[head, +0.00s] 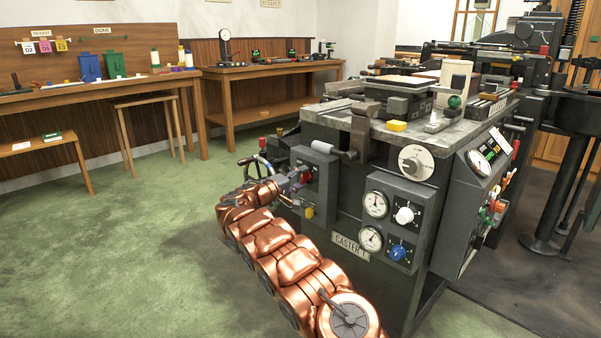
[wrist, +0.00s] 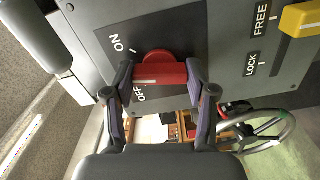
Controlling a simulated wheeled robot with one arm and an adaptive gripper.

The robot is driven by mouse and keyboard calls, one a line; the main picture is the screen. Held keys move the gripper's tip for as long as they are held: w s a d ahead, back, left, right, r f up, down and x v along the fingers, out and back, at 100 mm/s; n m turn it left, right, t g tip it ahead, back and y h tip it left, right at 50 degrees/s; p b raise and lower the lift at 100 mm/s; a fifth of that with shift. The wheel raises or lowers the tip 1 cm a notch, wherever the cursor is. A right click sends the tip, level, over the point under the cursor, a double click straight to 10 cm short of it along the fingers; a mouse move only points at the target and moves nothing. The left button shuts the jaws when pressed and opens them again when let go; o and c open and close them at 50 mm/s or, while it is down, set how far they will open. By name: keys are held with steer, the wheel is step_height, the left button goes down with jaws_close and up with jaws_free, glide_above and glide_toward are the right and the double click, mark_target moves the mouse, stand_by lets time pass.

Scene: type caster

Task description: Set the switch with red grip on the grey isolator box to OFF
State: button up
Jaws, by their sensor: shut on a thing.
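The grey isolator box (head: 318,170) is on the near left side of the caster. In the wrist view its dark face (wrist: 205,40) fills the upper part, with white ON and OFF labels left of the switch. The switch with red grip (wrist: 160,74) lies crosswise in that picture, its left end close to the OFF label. I cannot tell its exact setting. My gripper (wrist: 160,88) is shut on the red grip, one finger at each end. In the head view my gripper (head: 287,184) reaches the box's front, and my arm partly hides the switch.
A yellow handle (wrist: 300,19) with FREE and LOCK labels is right of the switch in the wrist view. A handwheel (wrist: 265,132) is below it. Gauges (head: 375,204) and knobs are on the caster's front. Green floor left of my arm is clear.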

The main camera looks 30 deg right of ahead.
steer(key=n+p, duration=0.2)
steer(key=n, duration=0.1)
steer(key=n+p, duration=0.3)
steer(key=shift+r+n+p, duration=0.2)
steer(key=shift+n+p, duration=0.1)
steer(key=shift+p, duration=0.05)
steer(key=n+p, duration=0.1)
steer(key=n, duration=0.1)
steer(key=n+p, duration=0.2)
steer(key=shift+f+n, duration=0.2)
steer(key=shift+n, duration=0.1)
steer(key=shift+p, duration=0.35)
steer(key=o, duration=1.2)
steer(key=shift+c, duration=0.2)
steer(key=v, duration=1.2)
